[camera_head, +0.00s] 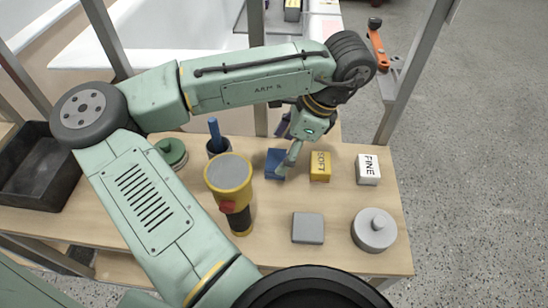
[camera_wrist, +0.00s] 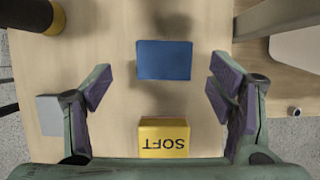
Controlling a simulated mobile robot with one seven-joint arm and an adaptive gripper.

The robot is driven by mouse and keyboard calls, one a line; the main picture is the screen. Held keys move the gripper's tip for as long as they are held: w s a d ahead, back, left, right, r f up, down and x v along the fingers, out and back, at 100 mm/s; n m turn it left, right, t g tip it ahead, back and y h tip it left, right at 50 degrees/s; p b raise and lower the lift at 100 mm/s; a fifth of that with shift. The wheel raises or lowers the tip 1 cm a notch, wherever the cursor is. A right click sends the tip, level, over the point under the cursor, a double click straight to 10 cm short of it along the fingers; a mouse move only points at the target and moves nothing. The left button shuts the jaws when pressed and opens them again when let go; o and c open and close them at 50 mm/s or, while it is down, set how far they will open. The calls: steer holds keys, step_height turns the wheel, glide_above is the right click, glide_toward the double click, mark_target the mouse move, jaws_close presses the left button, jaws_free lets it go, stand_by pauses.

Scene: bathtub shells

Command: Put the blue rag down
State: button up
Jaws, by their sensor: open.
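The blue rag (camera_head: 274,161) lies flat on the wooden table, seen as a folded blue rectangle. It also shows whole in the wrist view (camera_wrist: 164,60), with bare wood around it. My gripper (camera_head: 284,165) is above the table at the rag in the head view and covers part of it. In the wrist view my gripper (camera_wrist: 163,83) has its purple-padded fingers spread wide, one on each side of the rag, with nothing between the pads touching it. The gap between fingertips and table cannot be judged exactly.
A yellow SOFT block (camera_head: 320,167) sits close right of the rag, then a white FINE block (camera_head: 368,169). A grey block (camera_head: 307,228), a round grey lidded thing (camera_head: 374,230) and a yellow-black cylinder (camera_head: 229,185) stand nearer. A dark tray (camera_head: 38,175) is left. Metal posts rise around.

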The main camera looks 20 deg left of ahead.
steer(key=v, duration=0.5)
steer(key=shift+d+r, duration=0.15)
steer(key=shift+r, duration=0.15)
